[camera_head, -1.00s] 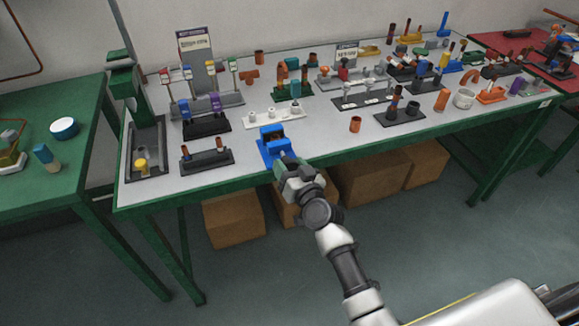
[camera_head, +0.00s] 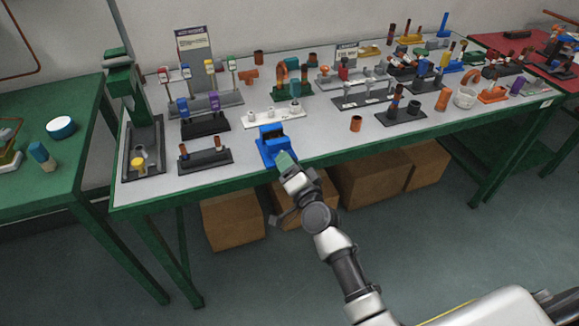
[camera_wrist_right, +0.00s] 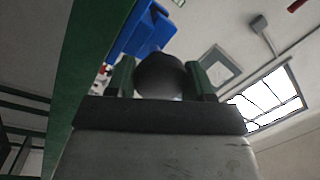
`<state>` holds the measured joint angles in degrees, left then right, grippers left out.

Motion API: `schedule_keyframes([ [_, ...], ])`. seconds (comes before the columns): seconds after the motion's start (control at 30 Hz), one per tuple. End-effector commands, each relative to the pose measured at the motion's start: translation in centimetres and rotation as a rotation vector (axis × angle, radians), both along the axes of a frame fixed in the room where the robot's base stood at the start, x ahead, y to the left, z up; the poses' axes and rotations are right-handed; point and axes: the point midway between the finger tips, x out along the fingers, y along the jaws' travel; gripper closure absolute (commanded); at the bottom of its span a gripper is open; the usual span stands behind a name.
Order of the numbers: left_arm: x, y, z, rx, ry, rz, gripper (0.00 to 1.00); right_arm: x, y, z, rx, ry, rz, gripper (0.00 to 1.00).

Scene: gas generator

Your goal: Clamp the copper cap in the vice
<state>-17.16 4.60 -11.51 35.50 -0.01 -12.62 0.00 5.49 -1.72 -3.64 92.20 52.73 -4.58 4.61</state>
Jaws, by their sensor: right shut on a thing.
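The blue vice (camera_head: 272,146) stands at the front edge of the grey bench top. Its jaws are at the back, with a dark, brownish patch between them; I cannot tell whether this is the copper cap. My right gripper (camera_head: 287,158) is at the vice's front end, its green fingers pointing toward it. In the right wrist view the fingers are on either side of a dark round knob (camera_wrist_right: 160,76), probably the vice's handle, with the blue vice (camera_wrist_right: 140,30) beyond it. A small copper cup (camera_head: 356,124) stands on the bench to the right. My left gripper is out of view.
A dark stand with two copper pieces (camera_head: 204,158) and a white rack (camera_head: 274,117) are near the vice. A green press (camera_head: 128,110) stands at left. Cardboard boxes (camera_head: 232,220) are under the bench. Bare bench lies between the vice and the copper cup.

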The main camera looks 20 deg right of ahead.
Motion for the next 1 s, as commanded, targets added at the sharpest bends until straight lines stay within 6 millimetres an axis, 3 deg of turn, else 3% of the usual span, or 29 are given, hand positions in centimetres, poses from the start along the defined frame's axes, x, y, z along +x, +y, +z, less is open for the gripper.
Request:
schedule_keyframes([
  [0.7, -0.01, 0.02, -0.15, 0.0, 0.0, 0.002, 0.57, -0.01, 0.01, -0.02, 0.078, 0.004, 0.0, 0.72],
  [0.73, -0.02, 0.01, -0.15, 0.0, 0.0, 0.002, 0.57, -0.01, 0.01, -0.02, 0.078, 0.004, 0.0, 0.43],
  [0.87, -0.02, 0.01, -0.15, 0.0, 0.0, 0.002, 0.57, -0.01, 0.01, -0.02, 0.077, 0.003, 0.0, 0.23],
  [1.0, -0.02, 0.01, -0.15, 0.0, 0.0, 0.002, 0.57, -0.01, 0.0, -0.01, 0.078, 0.003, -0.001, 0.23],
])
